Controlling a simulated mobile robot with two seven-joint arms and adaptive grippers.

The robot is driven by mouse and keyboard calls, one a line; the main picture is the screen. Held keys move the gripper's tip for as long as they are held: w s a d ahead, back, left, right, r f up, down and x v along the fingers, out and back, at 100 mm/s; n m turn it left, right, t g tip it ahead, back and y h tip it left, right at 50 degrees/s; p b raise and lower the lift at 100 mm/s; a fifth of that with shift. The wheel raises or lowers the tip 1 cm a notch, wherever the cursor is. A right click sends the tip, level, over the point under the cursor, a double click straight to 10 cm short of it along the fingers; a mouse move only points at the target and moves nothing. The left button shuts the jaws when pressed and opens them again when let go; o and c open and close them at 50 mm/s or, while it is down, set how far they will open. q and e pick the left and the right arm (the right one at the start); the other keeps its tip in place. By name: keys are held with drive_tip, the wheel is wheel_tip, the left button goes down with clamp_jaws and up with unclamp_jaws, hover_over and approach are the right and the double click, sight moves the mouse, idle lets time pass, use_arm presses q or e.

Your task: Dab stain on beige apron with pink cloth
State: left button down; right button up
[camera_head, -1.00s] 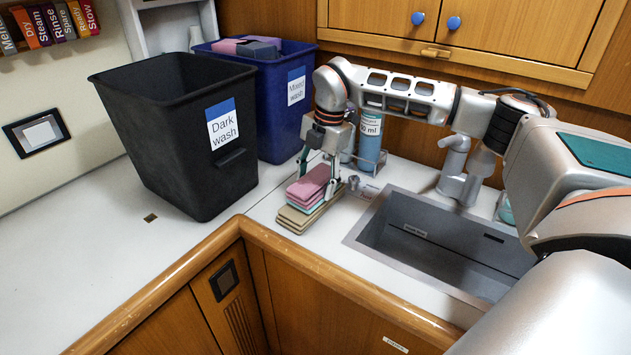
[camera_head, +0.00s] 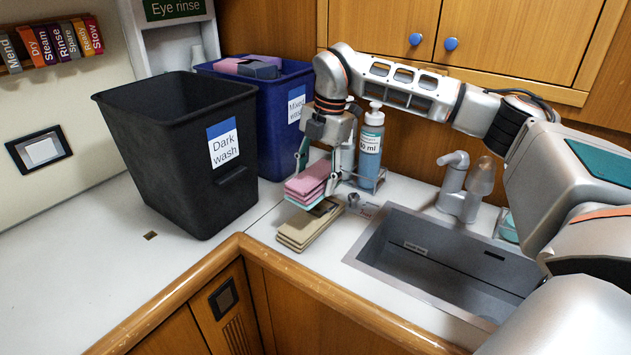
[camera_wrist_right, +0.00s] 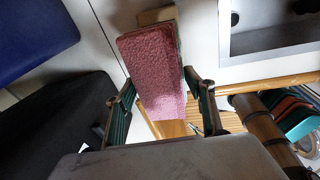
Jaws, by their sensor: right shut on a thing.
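The pink cloth (camera_head: 308,181) is a folded stack between the fingers of my right gripper (camera_head: 316,186), which is shut on it. A pale mint layer shows at its underside; I cannot tell whether this is a separate cloth. The folded beige apron (camera_head: 310,228) lies on the counter beside the sink, below and slightly in front of the held cloth, with a gap between them. My left gripper is out of view.
A black "Dark wash" bin (camera_head: 175,150) and a blue "Mixed wash" bin (camera_head: 285,120) stand to the left. A soap bottle (camera_head: 370,150) stands behind the gripper. The sink (camera_head: 440,260) and tap (camera_head: 455,185) are to the right. The white counter (camera_head: 90,240) at left is clear.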

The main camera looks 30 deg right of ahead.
drive_tip(key=shift+f, duration=0.15)
drive_tip(key=shift+f, duration=0.5)
drive_tip(key=shift+f+b, duration=0.7)
drive_tip(key=shift+f, duration=1.65)
use_arm(q)
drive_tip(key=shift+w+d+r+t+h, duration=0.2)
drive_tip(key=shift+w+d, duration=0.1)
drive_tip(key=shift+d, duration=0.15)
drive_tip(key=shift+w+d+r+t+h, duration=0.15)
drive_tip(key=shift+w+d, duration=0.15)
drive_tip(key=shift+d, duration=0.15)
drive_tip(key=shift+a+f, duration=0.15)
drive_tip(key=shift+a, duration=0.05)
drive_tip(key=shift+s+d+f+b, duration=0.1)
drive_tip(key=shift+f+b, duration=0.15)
drive_tip(key=shift+b, duration=0.15)
use_arm(e)
drive_tip(key=shift+f, duration=0.6)
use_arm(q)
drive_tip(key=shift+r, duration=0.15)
use_arm(e)
drive_tip(key=shift+r, duration=0.15)
